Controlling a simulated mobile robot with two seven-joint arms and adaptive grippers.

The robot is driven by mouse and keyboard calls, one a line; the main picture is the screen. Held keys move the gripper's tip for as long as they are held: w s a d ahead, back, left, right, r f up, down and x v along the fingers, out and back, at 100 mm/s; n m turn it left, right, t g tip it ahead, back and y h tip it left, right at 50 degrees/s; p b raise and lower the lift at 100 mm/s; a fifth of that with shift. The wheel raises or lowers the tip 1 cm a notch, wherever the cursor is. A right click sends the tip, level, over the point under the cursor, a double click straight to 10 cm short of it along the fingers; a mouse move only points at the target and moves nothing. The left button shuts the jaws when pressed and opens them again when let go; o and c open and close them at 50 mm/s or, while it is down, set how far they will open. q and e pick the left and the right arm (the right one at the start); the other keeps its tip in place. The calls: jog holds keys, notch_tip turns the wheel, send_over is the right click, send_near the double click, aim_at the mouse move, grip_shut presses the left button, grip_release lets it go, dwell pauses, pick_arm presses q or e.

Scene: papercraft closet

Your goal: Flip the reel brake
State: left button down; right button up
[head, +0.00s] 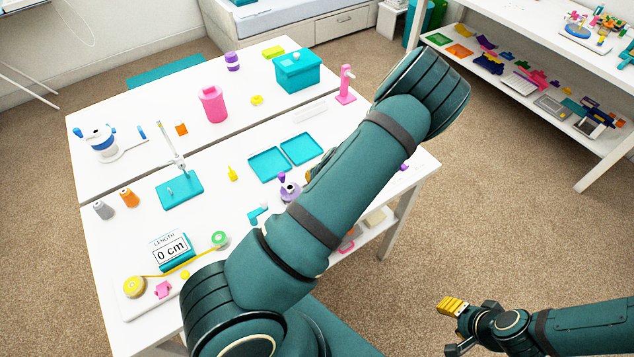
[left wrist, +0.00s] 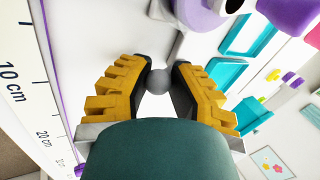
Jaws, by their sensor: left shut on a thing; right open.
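A purple reel (head: 290,190) stands on the white table, partly hidden behind my left arm. A large purple round part, apparently this reel, shows at the top of the left wrist view (left wrist: 203,14). My left gripper (left wrist: 158,83) has its yellow fingers closed around a small grey ball-shaped knob (left wrist: 158,80). The knob sits just below the purple part; whether it is the brake's end I cannot tell. In the head view my left gripper is mostly hidden by my own arm. My right gripper (head: 453,328) is open and empty over the carpet, off the table.
Two teal trays (head: 268,164) lie behind the reel. A length display (head: 171,248) reading 0 cm, a yellow reel (head: 134,287) and a green reel (head: 220,239) stand at front left. A teal box (head: 297,72) is at the back. Shelves (head: 540,97) stand at right.

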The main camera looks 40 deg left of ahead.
pick_arm(q)
jog(key=c, duration=0.7)
grip_release()
jog(key=shift+s+a, duration=0.1)
jog(key=shift+s, duration=0.05)
jog(key=shift+d+r, duration=0.3)
jog(key=shift+r, duration=0.15)
jog(key=v, duration=1.1)
